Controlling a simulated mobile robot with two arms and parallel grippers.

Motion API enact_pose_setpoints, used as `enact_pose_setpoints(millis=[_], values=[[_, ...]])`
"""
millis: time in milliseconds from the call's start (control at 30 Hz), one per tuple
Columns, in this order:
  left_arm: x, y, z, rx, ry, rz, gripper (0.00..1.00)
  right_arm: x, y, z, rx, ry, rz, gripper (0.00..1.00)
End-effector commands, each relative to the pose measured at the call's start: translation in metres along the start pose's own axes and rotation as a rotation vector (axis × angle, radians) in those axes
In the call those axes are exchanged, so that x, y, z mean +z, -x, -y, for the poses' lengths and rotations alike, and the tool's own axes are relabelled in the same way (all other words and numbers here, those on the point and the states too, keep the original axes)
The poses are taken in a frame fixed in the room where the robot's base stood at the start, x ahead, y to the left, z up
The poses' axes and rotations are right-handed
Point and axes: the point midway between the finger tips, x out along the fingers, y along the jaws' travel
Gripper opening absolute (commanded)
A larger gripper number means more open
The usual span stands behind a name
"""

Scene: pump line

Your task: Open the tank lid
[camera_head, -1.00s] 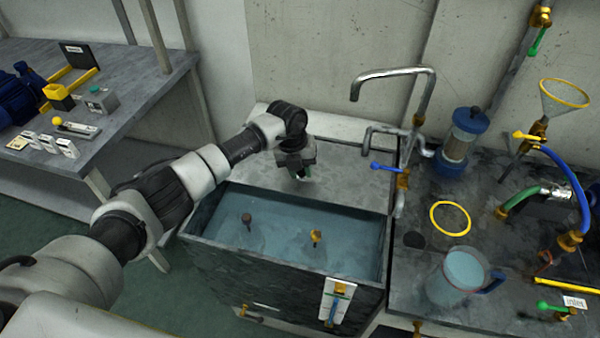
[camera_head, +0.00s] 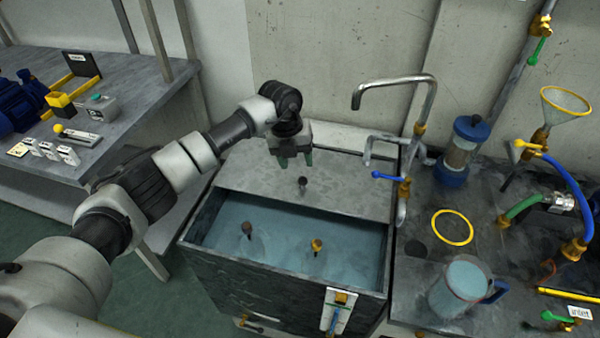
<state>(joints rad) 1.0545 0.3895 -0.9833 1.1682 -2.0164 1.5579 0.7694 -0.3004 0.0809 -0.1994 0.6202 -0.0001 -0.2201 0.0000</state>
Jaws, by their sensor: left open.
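The tank (camera_head: 270,278) stands in the middle, full of bluish water. Its grey lid (camera_head: 335,188) is slid toward the back, covering the rear part and leaving the front part open. A small dark knob (camera_head: 302,183) stands up on the lid. My left gripper (camera_head: 296,162) is open and empty, above the lid, behind the knob and apart from it. My right gripper is not in view.
A metal faucet (camera_head: 395,82) and a blue-handled valve (camera_head: 388,175) stand right of the lid. The right counter holds a pitcher (camera_head: 462,284), a yellow ring (camera_head: 452,227) and a funnel (camera_head: 566,103). A workbench (camera_head: 120,100) is at the left.

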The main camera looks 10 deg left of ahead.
Motion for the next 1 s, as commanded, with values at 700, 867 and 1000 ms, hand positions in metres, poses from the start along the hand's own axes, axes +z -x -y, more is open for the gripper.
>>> enact_pose_setpoints(millis=[700, 867, 1000], values=[[0.000, 0.039, 0.000, 0.000, 0.000, -0.001, 0.53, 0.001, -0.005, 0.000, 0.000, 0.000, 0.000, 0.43], [-0.004, 0.033, 0.008, -0.039, -0.015, -0.005, 0.53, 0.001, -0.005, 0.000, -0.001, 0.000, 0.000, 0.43], [-0.031, 0.010, 0.055, -0.295, -0.084, -0.021, 0.53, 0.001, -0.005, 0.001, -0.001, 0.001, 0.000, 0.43]])
